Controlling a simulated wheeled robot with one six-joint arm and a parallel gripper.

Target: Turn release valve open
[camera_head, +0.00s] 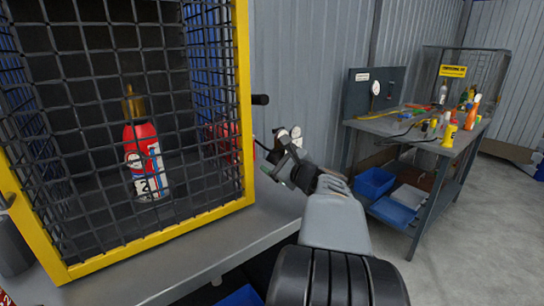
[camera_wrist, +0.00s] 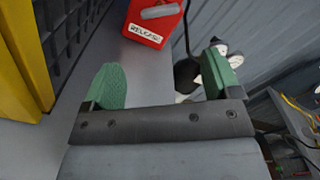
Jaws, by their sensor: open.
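The release valve (camera_wrist: 143,33) is a red block with a white "RELEASE" label and a grey lever (camera_wrist: 160,12) across it, at the top of the wrist view. In the head view a red body (camera_head: 222,146), which looks like the same unit, shows through the mesh at the cage's right side. My gripper (camera_wrist: 162,78) is open and empty, its green fingers spread wide. The valve lies ahead of the fingers, apart from them. In the head view my gripper (camera_head: 281,164) is just right of the cage edge.
A yellow-framed mesh cage (camera_head: 244,100) stands at left with a red extinguisher (camera_head: 143,160) inside. Two white gauges (camera_wrist: 215,62) sit close by my right finger. A black hose runs near the valve. A cluttered workbench (camera_head: 400,128) stands at right; grey floor is clear beyond it.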

